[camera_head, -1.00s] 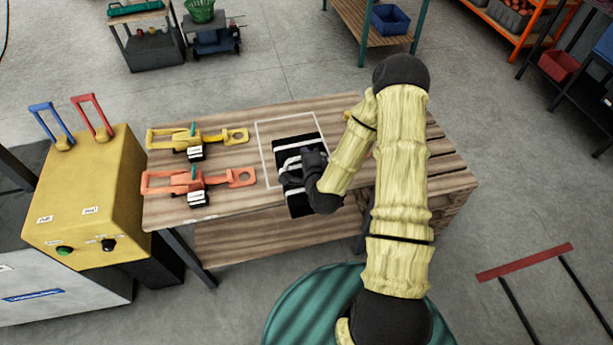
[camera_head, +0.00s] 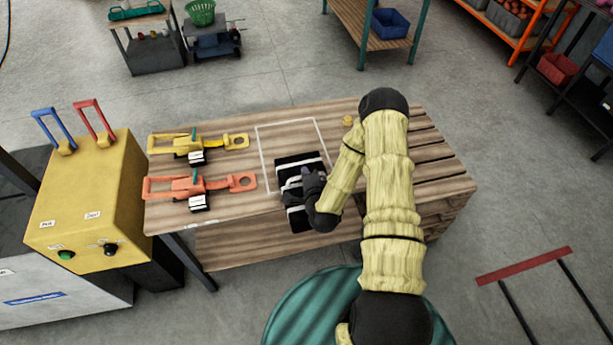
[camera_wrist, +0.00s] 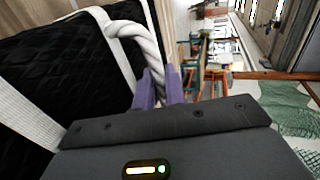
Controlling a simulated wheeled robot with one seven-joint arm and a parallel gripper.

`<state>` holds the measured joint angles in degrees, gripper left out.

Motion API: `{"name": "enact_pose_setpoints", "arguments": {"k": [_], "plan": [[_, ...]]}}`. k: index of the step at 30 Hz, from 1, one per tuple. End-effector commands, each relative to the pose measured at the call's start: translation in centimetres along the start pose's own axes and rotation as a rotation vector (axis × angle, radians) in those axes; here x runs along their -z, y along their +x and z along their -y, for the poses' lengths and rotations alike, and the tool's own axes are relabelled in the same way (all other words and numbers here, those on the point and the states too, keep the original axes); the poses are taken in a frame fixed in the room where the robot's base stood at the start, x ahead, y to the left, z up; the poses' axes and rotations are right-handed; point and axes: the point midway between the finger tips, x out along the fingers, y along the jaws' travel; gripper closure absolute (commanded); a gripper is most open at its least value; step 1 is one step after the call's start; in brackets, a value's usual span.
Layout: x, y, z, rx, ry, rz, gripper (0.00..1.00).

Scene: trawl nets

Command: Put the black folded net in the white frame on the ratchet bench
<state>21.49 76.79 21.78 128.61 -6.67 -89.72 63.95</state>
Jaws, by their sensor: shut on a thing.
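The black folded net (camera_head: 294,161) with white straps shows in the head view, over the near side of the bench. It also fills the left of the wrist view (camera_wrist: 60,60). My gripper (camera_head: 296,186) is shut on the net's white rope handle (camera_wrist: 140,38), with the purple fingertips on either side of the rope. The white frame (camera_head: 264,148) is a thin rectangle outline on the wooden bench top (camera_head: 235,215). In the head view the net covers the frame's near part, and its lower end passes the bench's near edge. Any gap beneath the net is hard to judge.
A yellow ratchet tool (camera_head: 230,142) and an orange ratchet tool (camera_head: 220,184) lie left of the frame. A yellow box (camera_head: 95,185) with red and blue handles stands at the bench's left. A small yellow item (camera_head: 347,120) lies right of the frame. The frame's far part is clear.

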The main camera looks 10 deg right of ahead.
Motion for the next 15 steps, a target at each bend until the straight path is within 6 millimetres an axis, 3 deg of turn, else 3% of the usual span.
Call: {"name": "enact_pose_setpoints", "arguments": {"k": [14, 15], "plan": [[-0.17, 0.39, -0.79, 0.007, 0.0, 0.003, 1.0], [-0.26, 0.35, -0.94, 0.002, -0.001, 0.005, 0.84]]}}
